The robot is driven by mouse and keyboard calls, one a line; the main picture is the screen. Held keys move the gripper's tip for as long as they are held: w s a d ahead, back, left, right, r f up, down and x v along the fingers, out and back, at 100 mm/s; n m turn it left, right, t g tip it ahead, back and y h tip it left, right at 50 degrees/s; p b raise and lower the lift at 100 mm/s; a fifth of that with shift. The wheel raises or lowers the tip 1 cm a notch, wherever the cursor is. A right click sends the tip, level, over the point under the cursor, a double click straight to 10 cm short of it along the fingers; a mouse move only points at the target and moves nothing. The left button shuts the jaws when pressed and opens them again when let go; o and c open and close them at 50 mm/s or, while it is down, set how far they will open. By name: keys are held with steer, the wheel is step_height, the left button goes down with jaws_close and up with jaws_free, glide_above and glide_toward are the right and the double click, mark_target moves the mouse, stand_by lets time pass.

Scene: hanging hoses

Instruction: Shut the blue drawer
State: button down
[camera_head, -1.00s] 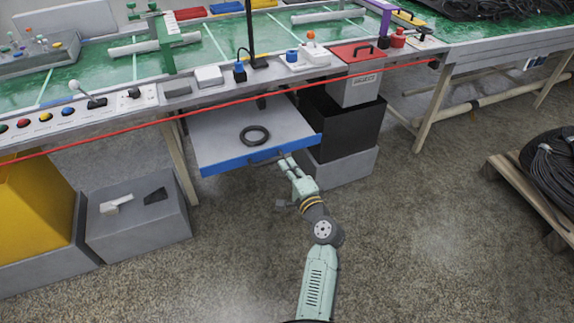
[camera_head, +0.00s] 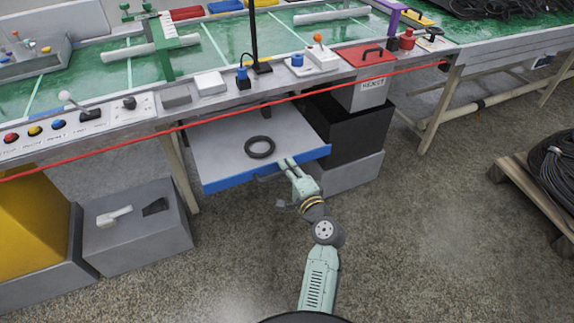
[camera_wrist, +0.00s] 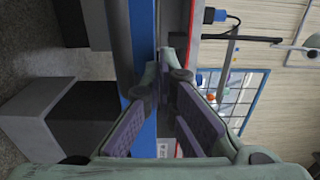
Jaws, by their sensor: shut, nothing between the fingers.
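The blue drawer (camera_head: 225,180) is pulled out below the workbench. Its tray is grey, its front panel is blue, and a dark handle (camera_head: 268,176) is on the front. A black ring (camera_head: 260,147) lies flat inside. My gripper (camera_head: 287,163) is shut and empty, its fingertips at the blue front, right of the handle. Whether they touch it I cannot tell. In the wrist view, the blue front (camera_wrist: 142,35) runs vertically behind my gripper (camera_wrist: 172,75). The fingers partly cover it there.
A red line (camera_head: 200,124) runs across the bench front above the drawer. Black and grey boxes (camera_head: 345,130) stand right of the drawer. A grey crate (camera_head: 140,235) stands at left. A pallet with a cable coil (camera_head: 555,165) lies at right. The floor between is clear.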

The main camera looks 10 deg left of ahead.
mark_target(261, 129)
steer(key=b+x, duration=0.4)
steer(key=x, duration=1.6)
steer(key=shift+w+a+f+b, duration=0.1)
steer(key=shift+w+a+b, duration=0.1)
steer(key=shift+a+b, duration=0.15)
steer(key=shift+w+a, duration=0.3)
steer(key=shift+w, duration=0.35)
steer(key=shift+r, duration=0.25)
